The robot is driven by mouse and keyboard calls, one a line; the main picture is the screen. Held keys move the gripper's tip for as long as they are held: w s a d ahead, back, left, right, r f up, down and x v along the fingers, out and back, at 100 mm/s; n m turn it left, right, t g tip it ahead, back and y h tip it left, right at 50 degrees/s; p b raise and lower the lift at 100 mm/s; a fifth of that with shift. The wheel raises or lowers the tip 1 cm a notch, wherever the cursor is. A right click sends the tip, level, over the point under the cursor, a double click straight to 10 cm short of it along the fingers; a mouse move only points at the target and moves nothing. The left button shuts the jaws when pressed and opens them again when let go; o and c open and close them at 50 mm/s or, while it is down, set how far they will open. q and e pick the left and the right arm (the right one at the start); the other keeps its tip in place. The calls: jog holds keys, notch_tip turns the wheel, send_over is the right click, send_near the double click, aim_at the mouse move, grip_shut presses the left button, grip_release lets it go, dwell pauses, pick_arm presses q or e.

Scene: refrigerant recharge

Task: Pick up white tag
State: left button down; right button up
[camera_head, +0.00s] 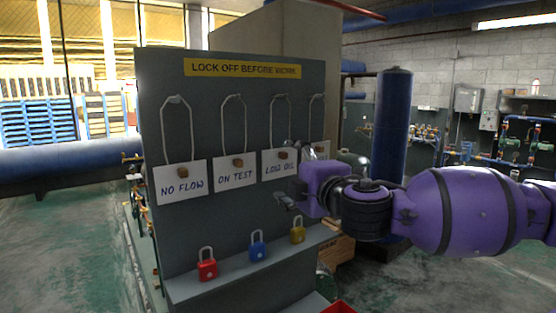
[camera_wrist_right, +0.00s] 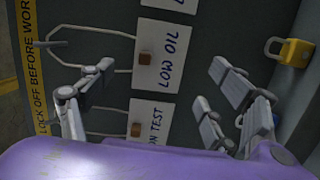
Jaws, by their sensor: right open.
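White tags with handwriting hang by pale wire loops on a dark board in the head view. From left they are the NO FLOW tag (camera_head: 182,186), the ON TEST tag (camera_head: 235,174) and the LOW OIL tag (camera_head: 279,167). A fourth tag is mostly hidden behind my right gripper (camera_head: 297,176). Each readable tag has a small brown block on it. My right gripper is open and empty, close to the board by the LOW OIL tag. In the right wrist view, the LOW OIL tag (camera_wrist_right: 166,56) and ON TEST tag (camera_wrist_right: 152,120) show between the spread fingers. My left gripper is out of view.
A ledge (camera_head: 245,271) below the tags holds a red padlock (camera_head: 207,268), a blue padlock (camera_head: 257,248) and a yellow padlock (camera_head: 297,234). The yellow one also shows in the wrist view (camera_wrist_right: 291,52). A yellow sign (camera_head: 240,69) tops the board.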

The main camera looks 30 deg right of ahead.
aim_at(278, 163)
jog(key=w+b, duration=0.1)
jog(key=w, duration=0.1)
jog(key=w+f+b, duration=0.1)
jog(key=w+b, duration=0.1)
jog(key=shift+w, duration=0.35)
jog(key=shift+w+r, duration=0.1)
jog(key=shift+w, duration=0.1)
jog(key=shift+s+d+r, duration=0.1)
jog(key=shift+r, duration=0.25)
jog(key=c, duration=0.9)
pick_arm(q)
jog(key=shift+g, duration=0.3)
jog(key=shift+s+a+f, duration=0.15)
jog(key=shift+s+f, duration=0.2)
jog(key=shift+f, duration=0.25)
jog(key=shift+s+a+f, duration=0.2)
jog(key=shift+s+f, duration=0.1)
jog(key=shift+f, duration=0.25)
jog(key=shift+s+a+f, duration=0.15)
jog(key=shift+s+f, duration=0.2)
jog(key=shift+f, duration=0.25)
pick_arm(e)
jog(key=shift+c, duration=0.3)
